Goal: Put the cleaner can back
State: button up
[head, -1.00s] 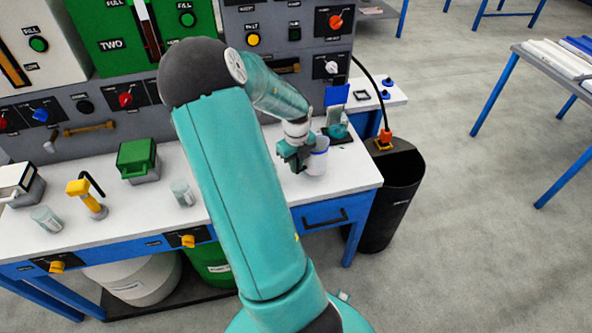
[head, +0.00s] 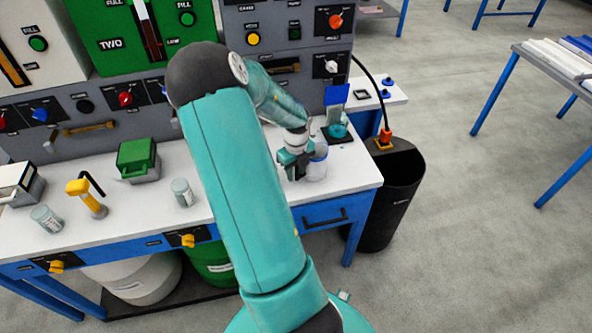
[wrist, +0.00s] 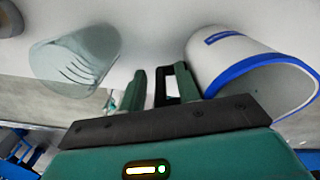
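A white cylinder with a blue rim (head: 318,166) stands upright near the right end of the bench. It shows large at the right in the wrist view (wrist: 235,65), its mouth open. My gripper (head: 296,172) is just left of it in the head view. In the wrist view my gripper (wrist: 160,84) has its two fingers apart with nothing held between them; the cylinder is beside the right finger, not between them. I cannot tell which one is the cleaner can.
A green box (head: 137,160) and a yellow tool (head: 88,198) stand left. A black bin (head: 390,205) is beyond the right edge. The control panel rises behind. My arm hides the middle of the bench.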

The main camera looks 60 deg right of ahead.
notch_tip(320, 180, up, 12)
jog(key=shift+r, duration=0.15)
dwell(0.3)
jog(key=w+a+r+n+t, duration=0.1)
jog(key=w+a+r+n, duration=0.2)
jog(key=a+n, duration=0.35)
jog(key=w+a+r+n+t+y, duration=0.1)
jog(key=w+a+r+n, duration=0.2)
jog(key=a+n, duration=0.4)
jog(key=w+a+r+n+t, duration=0.15)
jog(key=a+r+n, duration=0.3)
jog(key=a, duration=0.45)
jog(key=s+a+r+n+t, duration=0.1)
jog(key=s+a+r+n, duration=0.2)
jog(key=a+n, duration=0.7)
jog(key=s+a+r+n+t+h, duration=0.1)
jog(key=s+a+r+n, duration=0.3)
jog(key=a+n, duration=0.6)
jog(key=shift+n, duration=1.2)
jog(key=shift+d, duration=0.15)
